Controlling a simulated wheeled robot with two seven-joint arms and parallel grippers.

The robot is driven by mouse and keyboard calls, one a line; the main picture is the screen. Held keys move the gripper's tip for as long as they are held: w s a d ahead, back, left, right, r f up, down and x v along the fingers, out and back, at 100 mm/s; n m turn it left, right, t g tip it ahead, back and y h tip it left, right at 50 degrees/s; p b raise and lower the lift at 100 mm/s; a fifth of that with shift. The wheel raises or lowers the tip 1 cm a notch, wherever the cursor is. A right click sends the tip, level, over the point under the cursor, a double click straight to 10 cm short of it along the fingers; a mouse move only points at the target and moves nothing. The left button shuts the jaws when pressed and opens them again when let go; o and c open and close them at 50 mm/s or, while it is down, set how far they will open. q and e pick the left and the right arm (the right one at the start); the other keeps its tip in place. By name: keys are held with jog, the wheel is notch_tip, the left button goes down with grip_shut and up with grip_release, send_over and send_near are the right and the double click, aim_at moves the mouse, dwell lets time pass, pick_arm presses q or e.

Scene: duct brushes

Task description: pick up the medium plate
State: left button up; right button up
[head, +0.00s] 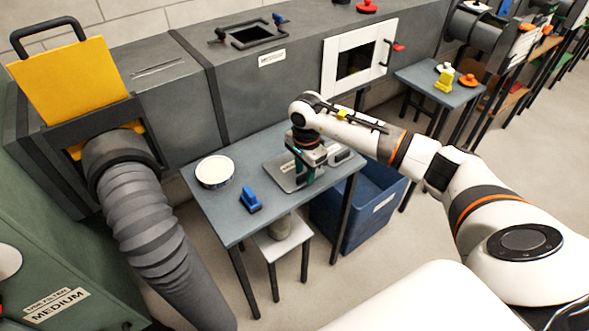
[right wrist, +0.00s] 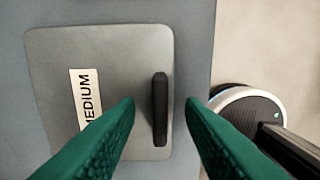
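The medium plate (head: 282,175) is a flat grey plate with rounded corners, lying on the small grey-blue table in the head view. In the right wrist view the plate (right wrist: 55,75) shows a white "MEDIUM" label and an upright black handle (right wrist: 160,108). My right gripper (head: 308,178) is over the plate, with green fingers. In the right wrist view the gripper (right wrist: 160,108) is open, with one finger on each side of the handle and visible gaps to both. My left gripper is not in view.
On the table (head: 222,212) are a white round tub (head: 215,172) and a blue clip-like object (head: 250,200). A blue bin (head: 370,208) stands beside the table, and a low stool (head: 283,240) at its front. A large grey hose (head: 150,225) runs down at the left.

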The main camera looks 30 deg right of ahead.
grip_shut()
jog(key=shift+r, duration=0.1)
notch_tip(320, 180, up, 14)
jog(key=p, duration=0.2)
dwell(0.6)
